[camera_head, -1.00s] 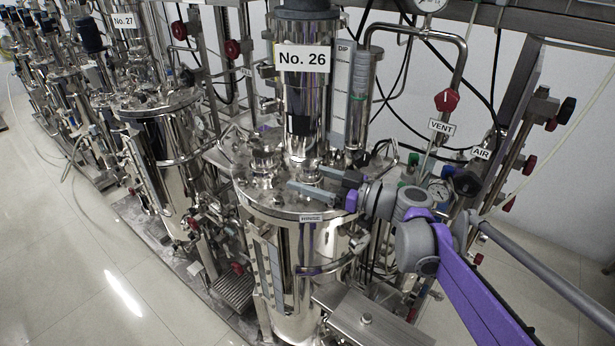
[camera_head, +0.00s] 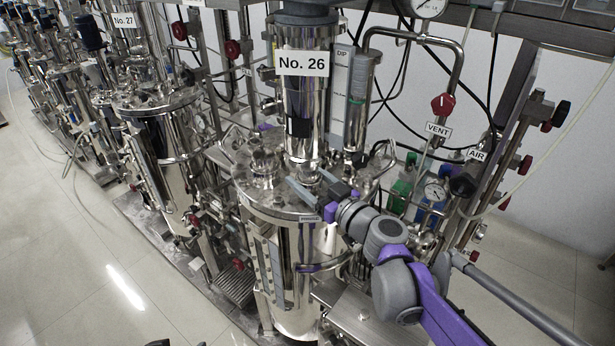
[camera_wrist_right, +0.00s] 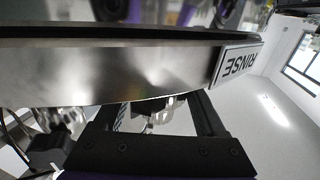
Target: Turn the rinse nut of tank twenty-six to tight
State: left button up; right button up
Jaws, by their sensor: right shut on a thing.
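Tank twenty-six is the shiny steel vessel (camera_head: 300,290) in the middle of the head view, under a "No. 26" sign (camera_head: 302,63). A small RINSE label (camera_head: 309,218) sits on its lid rim; it also shows large, upside down, in the wrist view (camera_wrist_right: 238,63). My right gripper (camera_head: 312,188) reaches over the lid from the right, its two grey fingers near the label. In the wrist view, the fingers (camera_wrist_right: 158,112) are on both sides of a shiny metal fitting, the rinse nut (camera_wrist_right: 160,107), and shut on it. The lid rim hides part of the nut.
The lid (camera_head: 262,205) is crowded with steel fittings and a tall central column. Tank No. 27 (camera_head: 165,150) is at the left. Tile floor lies open at lower left.

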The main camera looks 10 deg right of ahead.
jog(key=shift+m+t+h, duration=0.4)
jog(key=shift+m+h, duration=0.2)
jog(key=shift+h, duration=0.3)
jog(key=shift+m+h, duration=0.7)
jog(key=shift+h, duration=0.4)
jog(key=o, duration=1.3)
jog(key=shift+s, duration=0.1)
jog(key=s, duration=0.3)
jog(key=s+d, duration=0.1)
jog(key=s, duration=0.3)
jog(key=s+d, duration=0.1)
jog(key=s, duration=0.2)
jog(key=shift+s+d, duration=0.15)
jog(key=shift+s, duration=0.05)
